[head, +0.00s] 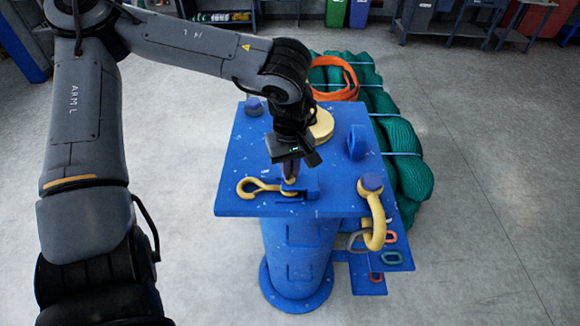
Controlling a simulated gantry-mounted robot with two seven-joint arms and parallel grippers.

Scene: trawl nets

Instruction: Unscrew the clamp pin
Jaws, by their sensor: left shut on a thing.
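My left gripper (290,170) points down over the blue clamp (309,190) near the front of the blue stand's top plate (236,204). It is shut on the clamp pin (290,182), whose yellowish lower part shows just under the fingers. The upper part of the pin is hidden by the fingers. I cannot tell how far the pin sits in the clamp. My right gripper is not in view.
A blue upright lug (357,143) and a yellow hook on a post (376,220) stand to the right. A round yellow part (321,125) is behind the gripper. Green bundled netting (404,150) with an orange strap (340,70) lies behind. Coloured links (391,258) sit on a lower shelf.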

